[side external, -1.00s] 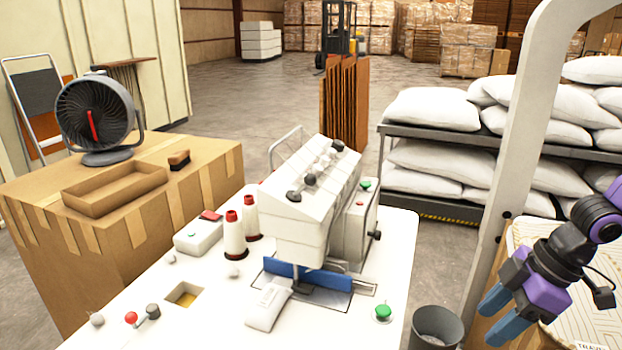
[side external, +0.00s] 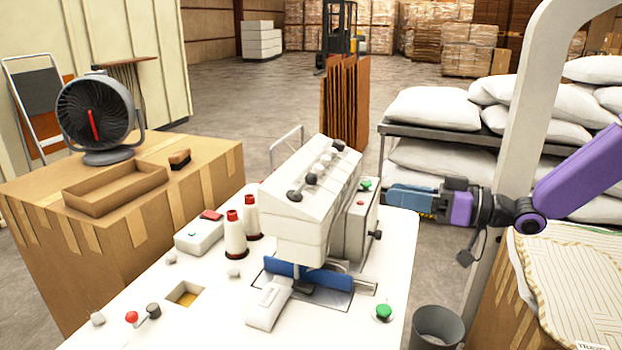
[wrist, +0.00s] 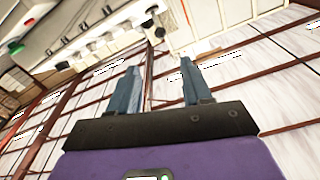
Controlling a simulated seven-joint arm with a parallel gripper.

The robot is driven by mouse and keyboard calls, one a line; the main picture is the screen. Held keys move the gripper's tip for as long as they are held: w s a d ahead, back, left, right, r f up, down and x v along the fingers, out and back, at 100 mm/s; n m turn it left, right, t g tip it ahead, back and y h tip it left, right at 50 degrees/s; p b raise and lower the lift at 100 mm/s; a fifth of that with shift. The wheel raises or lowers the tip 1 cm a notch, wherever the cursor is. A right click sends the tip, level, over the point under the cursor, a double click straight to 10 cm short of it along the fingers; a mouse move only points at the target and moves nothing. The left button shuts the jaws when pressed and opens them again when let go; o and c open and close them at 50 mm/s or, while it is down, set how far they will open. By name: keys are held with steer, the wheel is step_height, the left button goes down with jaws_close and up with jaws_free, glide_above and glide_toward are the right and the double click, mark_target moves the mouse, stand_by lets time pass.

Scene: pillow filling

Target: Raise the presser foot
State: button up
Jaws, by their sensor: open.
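The white sewing machine (side external: 308,210) stands on a white table in the side external view. Under its head a blue strip (side external: 330,277) lies around the presser area; the presser foot itself is small and hard to make out. A short black-knobbed lever (side external: 375,235) sticks out of the right side of the machine, below a green knob (side external: 365,185). My gripper (side external: 392,198) is open and empty, to the right of the machine head, with its blue fingers pointing left at it. In the wrist view my gripper (wrist: 161,68) shows two fingers apart with nothing between them.
Two red-topped thread cones (side external: 234,236) stand left of the machine. A red-knobbed lever (side external: 131,318) and a green button (side external: 383,311) are on the table. A grey bin (side external: 436,325) stands at front right. A shelf of white pillows (side external: 432,108) is behind my gripper.

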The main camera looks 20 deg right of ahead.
mark_target(311, 180)
steer(key=x, duration=1.7)
steer(key=shift+w+a, duration=0.1)
steer(key=shift+w, duration=0.1)
jaws_close()
